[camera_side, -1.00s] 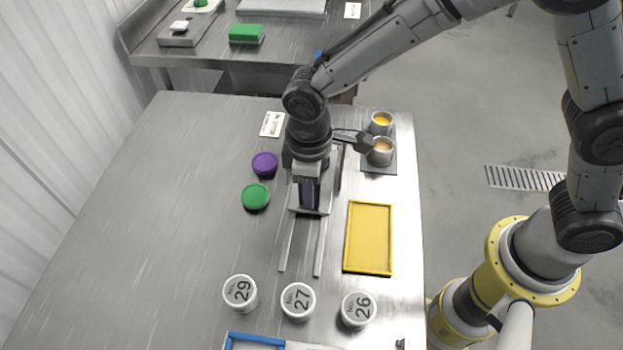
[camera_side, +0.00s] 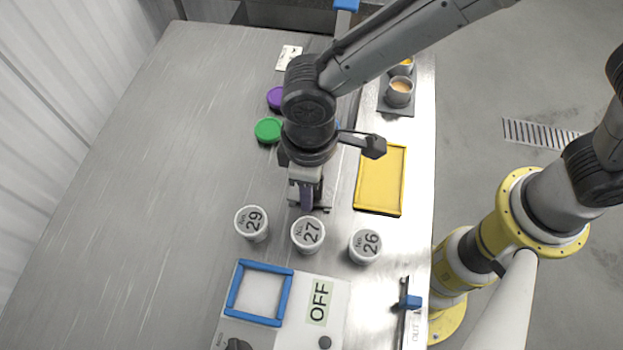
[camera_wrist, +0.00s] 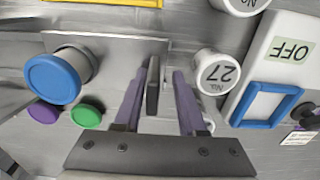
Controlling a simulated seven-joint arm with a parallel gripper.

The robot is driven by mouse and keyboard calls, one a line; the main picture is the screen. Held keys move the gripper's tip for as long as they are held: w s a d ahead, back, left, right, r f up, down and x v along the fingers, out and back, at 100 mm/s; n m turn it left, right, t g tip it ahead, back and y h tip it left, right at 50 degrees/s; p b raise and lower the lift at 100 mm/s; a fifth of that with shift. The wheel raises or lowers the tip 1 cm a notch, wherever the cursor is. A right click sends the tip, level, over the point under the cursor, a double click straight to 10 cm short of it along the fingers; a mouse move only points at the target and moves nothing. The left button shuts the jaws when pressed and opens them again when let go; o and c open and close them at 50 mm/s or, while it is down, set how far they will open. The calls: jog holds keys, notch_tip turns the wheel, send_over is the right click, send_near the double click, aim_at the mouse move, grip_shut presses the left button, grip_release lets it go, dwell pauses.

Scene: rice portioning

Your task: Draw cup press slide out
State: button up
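My gripper (camera_side: 306,206) is low over the bench beside the cup marked 27 (camera_side: 308,235). In the wrist view its purple fingers (camera_wrist: 160,85) stand either side of a dark upright handle (camera_wrist: 152,88). A gap shows between the handle and the right finger, so the fingers look open around it. A grey metal slide plate (camera_wrist: 115,50) lies by the handle, and its edge shows in the side view (camera_side: 323,208). My arm hides most of the slide from the side camera.
Cups 29 (camera_side: 252,223) and 26 (camera_side: 366,245) flank cup 27. A scale marked OFF (camera_side: 335,300) with a blue frame (camera_side: 231,290) is in front. Green (camera_side: 268,130) and purple (camera_side: 275,98) lids lie behind left; a yellow tray (camera_side: 380,190) lies right. The bench's left is clear.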

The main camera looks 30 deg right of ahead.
jog(key=shift+d, duration=0.1)
notch_tip(320, 180, up, 14)
dwell(0.7)
jog(key=shift+f, duration=0.15)
